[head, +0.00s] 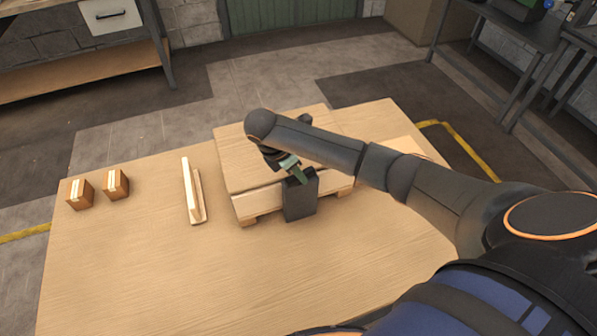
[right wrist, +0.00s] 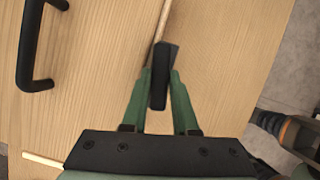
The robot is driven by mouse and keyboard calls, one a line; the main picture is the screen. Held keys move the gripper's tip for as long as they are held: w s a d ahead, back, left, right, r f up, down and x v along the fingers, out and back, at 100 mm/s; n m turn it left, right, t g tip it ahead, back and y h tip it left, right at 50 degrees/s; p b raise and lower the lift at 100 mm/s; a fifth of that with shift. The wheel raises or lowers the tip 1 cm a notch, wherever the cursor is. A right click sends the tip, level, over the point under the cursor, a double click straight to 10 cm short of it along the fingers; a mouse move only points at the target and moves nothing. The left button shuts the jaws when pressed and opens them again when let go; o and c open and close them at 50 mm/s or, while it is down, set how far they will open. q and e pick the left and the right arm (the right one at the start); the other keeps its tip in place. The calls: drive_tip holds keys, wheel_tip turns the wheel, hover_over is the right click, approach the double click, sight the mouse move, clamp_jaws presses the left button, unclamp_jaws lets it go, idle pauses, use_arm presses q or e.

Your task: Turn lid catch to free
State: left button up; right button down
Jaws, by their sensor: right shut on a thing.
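A wooden box with a flat lid (head: 237,165) stands on the table. In the right wrist view my right gripper (right wrist: 158,88) is shut on a black lid catch (right wrist: 160,72), with a green finger on each side. The catch lies along the pale edge between two wooden panels. In the head view my arm hides part of the lid. My left gripper is not in view.
A black bar handle (right wrist: 30,50) is on the wood to the left of the catch. The table's front left is clear.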

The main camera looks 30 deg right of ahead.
drive_tip(key=shift+w+d+m+g, duration=0.1)
drive_tip(key=shift+m+g, duration=0.3)
drive_tip(key=shift+m, duration=0.7)
drive_tip(key=c, duration=0.7)
unclamp_jaws()
drive_tip(key=v, duration=0.7)
drive_tip(key=shift+w, duration=0.15)
drive_tip(key=shift+v, duration=2.75)
